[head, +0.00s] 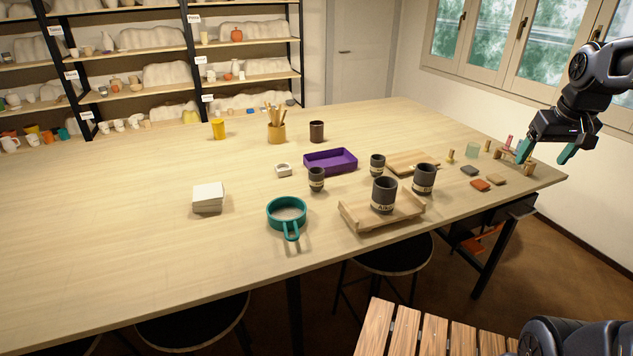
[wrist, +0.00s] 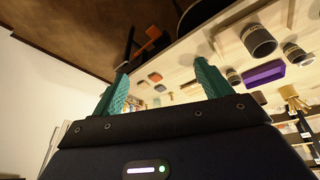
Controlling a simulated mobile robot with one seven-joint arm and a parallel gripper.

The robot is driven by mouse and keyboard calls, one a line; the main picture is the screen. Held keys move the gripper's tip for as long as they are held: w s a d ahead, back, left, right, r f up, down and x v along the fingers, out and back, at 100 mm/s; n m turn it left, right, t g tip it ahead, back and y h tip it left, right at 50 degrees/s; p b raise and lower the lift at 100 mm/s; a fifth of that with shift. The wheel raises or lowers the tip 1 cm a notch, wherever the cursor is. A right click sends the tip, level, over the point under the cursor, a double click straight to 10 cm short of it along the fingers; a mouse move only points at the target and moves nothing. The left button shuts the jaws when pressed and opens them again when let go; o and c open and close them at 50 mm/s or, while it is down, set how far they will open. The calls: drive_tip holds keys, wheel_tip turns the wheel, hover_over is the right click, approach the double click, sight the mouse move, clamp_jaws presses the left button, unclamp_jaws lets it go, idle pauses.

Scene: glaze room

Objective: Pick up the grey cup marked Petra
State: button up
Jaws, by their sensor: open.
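Several dark grey cups with pale name bands stand on the table. One grey cup (head: 384,194) stands on a wooden tray; its band seems to start with "A", but I cannot read it surely. Another grey cup (head: 424,179) stands behind it to the right. Two smaller grey cups stand farther left, one (head: 316,180) beside the purple tray and one (head: 377,165) at its right. I cannot read Petra on any band. My gripper (head: 545,154) is open and empty above the table's right end, well away from the cups. Its teal fingers (wrist: 162,74) show in the wrist view.
The wooden tray (head: 352,224), teal sieve (head: 287,212), purple tray (head: 331,153) and wooden board (head: 402,168) crowd the cups. The table's left part is mostly clear. Stools (head: 395,256) stand along the front edge.

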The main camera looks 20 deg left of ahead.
drive_tip(key=w+a+f+n+g, duration=0.1)
drive_tip(key=w+a+n, duration=0.2)
drive_tip(key=w+a, duration=0.45)
drive_tip(key=w+a+f+n, duration=0.1)
drive_tip(key=w+a+n, duration=0.25)
drive_tip(key=a, duration=0.75)
drive_tip(key=w+a+f+n+g, duration=0.1)
drive_tip(key=w+a+n, duration=0.1)
drive_tip(key=w+a, duration=0.6)
drive_tip(key=n+g, duration=0.2)
drive_tip(key=n, duration=0.6)
approach(316, 179)
drive_tip(key=w+f, duration=0.2)
drive_tip(key=w, duration=0.1)
drive_tip(key=shift+m+h, duration=0.3)
drive_tip(key=shift+m, duration=0.05)
drive_tip(key=f, duration=0.5)
drive_tip(key=shift+a, duration=0.4)
drive_tip(key=shift+s+a+f, duration=0.1)
drive_tip(key=shift+a+f, duration=0.1)
drive_tip(key=shift+f, duration=1.05)
drive_tip(key=shift+s+a+f, duration=0.1)
drive_tip(key=shift+a+f, duration=0.05)
drive_tip(key=shift+f, duration=1.15)
drive_tip(key=c, duration=1.1)
